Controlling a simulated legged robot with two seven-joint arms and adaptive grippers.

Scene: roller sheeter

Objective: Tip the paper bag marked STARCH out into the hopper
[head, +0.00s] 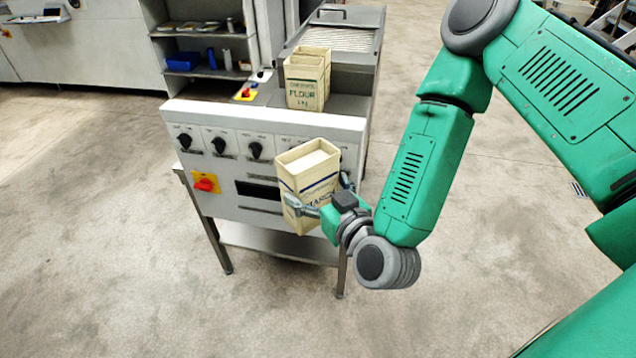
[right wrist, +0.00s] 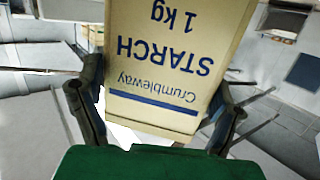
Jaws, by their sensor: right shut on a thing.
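The STARCH bag (head: 308,186) is a cream paper bag with blue print, open at the top with pale contents showing. It leans slightly in front of the machine's front panel. My right gripper (head: 328,203) is shut on it, with fingers on its two sides. In the right wrist view the STARCH bag (right wrist: 172,70) appears upside down between the fingers of my right gripper (right wrist: 158,108). I cannot clearly make out a hopper. My left gripper is not in view.
The roller sheeter (head: 265,128) has black knobs and a red switch (head: 204,184). A FLOUR bag (head: 304,88) stands on its top, with another similar bag (head: 318,52) behind. A ribbed bed (head: 335,38) lies farther back. Shelves with a blue bin (head: 182,61) stand behind left.

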